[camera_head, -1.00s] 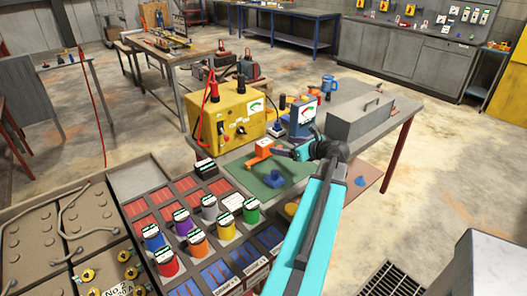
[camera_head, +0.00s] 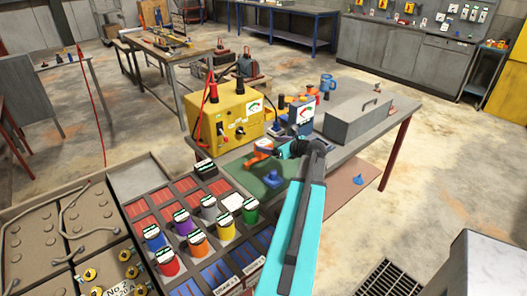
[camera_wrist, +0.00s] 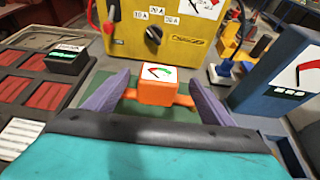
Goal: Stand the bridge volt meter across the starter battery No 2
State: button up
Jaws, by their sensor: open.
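The bridge volt meter (camera_head: 262,147) is a small orange block with a dial face and thin orange arms at its sides. It stands on the green mat in front of the yellow box. In the wrist view the meter (camera_wrist: 157,92) sits between the two purple fingers. My gripper (camera_wrist: 158,84) is open around it, one finger on each side; firm contact cannot be told. In the head view my gripper (camera_head: 274,151) reaches it from the right. The starter battery No 2 (camera_head: 117,288) shows partly at the bottom left, with yellow terminals; its lower part is cut off.
A yellow box with a dial (camera_head: 229,112) stands just behind the meter. A blue knobbed piece (camera_head: 272,178) is in front.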

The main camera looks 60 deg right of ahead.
aim_at(263, 143)
jog(key=shift+w, duration=0.1)
jog(key=shift+w+d+f+p, duration=0.15)
jog(key=shift+w+d+p, duration=0.05)
jog(key=shift+w+p, duration=0.3)
jog(key=shift+p+x, duration=0.7)
jog(key=shift+x, duration=1.3)
jog(key=shift+c, duration=0.3)
jog(key=c, duration=1.3)
jog(key=shift+c, duration=0.2)
jog(key=shift+r+b, duration=1.2)
jog(key=shift+r, duration=3.8)
